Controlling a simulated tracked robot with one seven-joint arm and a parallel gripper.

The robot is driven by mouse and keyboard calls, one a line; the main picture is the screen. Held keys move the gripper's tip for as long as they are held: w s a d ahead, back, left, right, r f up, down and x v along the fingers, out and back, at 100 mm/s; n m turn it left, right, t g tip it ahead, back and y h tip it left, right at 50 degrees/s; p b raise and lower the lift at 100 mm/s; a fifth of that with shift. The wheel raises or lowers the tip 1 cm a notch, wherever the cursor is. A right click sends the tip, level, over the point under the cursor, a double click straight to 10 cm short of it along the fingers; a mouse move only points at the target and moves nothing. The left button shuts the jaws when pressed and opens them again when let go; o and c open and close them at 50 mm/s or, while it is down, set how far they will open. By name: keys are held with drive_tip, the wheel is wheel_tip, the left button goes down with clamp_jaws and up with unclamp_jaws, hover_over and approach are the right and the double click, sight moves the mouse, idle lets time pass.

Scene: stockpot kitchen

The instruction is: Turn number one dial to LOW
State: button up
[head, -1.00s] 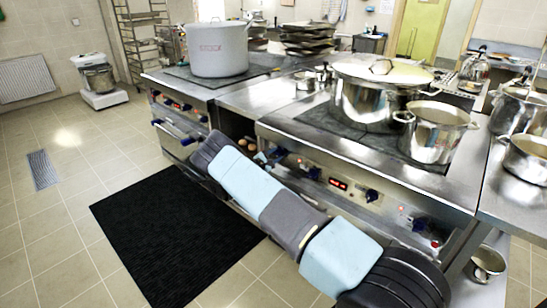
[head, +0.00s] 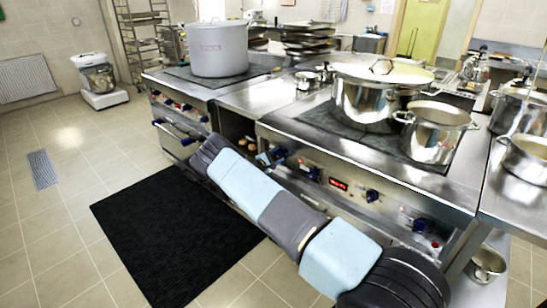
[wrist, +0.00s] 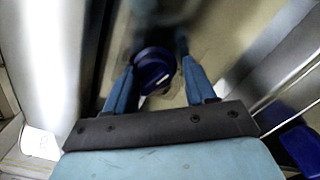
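In the wrist view a round dark-blue dial (wrist: 153,68) with a pale mark sits between the two blue fingers of my gripper (wrist: 156,60). The fingers are apart. The left fingertip is close to the dial's edge, and I cannot tell whether it touches; a gap shows on the right. In the head view my gripper (head: 269,157) is at the left end of the right stove's front panel (head: 350,190), small and partly hidden by my arm. More blue dials, one (head: 314,173) near the red display (head: 338,184) and another (head: 372,195), sit further right. Dial numbers and LOW lettering are unreadable.
Steel pots (head: 365,100) stand on the right stove top above the panel. A large grey stockpot (head: 217,50) stands on the left stove. A black mat (head: 170,235) lies on the floor in front.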

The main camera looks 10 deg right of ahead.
drive_tip(key=o, duration=0.3)
drive_tip(key=shift+a, duration=0.1)
drive_tip(key=shift+a, duration=0.1)
drive_tip(key=v, duration=1.3)
drive_tip(key=shift+a, duration=0.3)
drive_tip(key=shift+s, duration=0.15)
